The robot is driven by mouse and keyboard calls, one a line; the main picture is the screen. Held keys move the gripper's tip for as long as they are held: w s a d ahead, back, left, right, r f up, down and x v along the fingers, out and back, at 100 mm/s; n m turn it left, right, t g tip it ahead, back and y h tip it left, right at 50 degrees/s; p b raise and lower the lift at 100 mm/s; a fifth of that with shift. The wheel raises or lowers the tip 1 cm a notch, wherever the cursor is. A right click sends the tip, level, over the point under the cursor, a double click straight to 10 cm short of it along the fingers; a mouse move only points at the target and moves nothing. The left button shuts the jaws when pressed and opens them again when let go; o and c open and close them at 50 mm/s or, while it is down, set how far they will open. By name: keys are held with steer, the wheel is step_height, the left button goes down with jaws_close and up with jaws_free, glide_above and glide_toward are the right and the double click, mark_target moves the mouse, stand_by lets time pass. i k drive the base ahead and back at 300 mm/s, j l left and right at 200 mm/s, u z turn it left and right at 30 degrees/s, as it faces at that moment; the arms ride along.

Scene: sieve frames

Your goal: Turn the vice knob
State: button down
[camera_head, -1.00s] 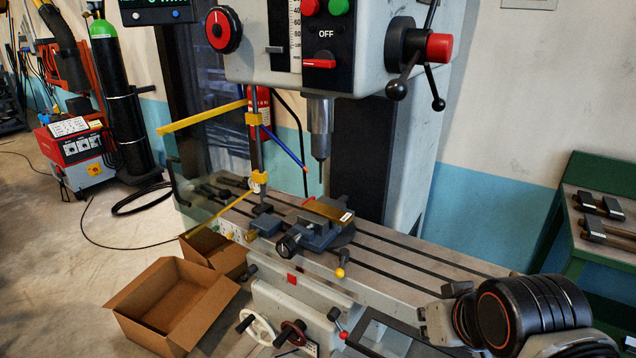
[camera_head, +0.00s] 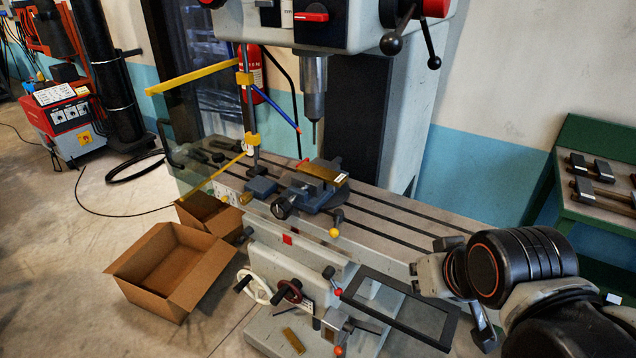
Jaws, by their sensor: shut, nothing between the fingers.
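The blue-grey vice (camera_head: 312,193) sits on the slotted machine table (camera_head: 385,225). Its round dark knob (camera_head: 281,207) faces the front left, with a light mark on its face. A brass-coloured block (camera_head: 330,171) lies at the top of the vice. A lever with a yellow ball (camera_head: 334,232) sticks out at the vice's right front. Part of my arm shows at the lower right, well away from the vice.
The drill spindle (camera_head: 314,95) hangs above the vice. A yellow-and-blue guard frame (camera_head: 250,90) stands to its left. A black rectangular frame (camera_head: 372,310) and handwheels (camera_head: 262,287) project at the front. Cardboard boxes (camera_head: 170,268) are on the floor, and a green bench (camera_head: 590,165) is at the right.

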mark_target(281, 208)
steer(key=i+j+z, duration=0.15)
steer(key=j, duration=0.15)
steer(key=i+j+z, duration=0.1)
steer(key=j, duration=0.25)
steer(key=i+j+z, duration=0.15)
steer(key=j, duration=0.2)
steer(key=j+z, duration=0.15)
steer(key=j, duration=0.2)
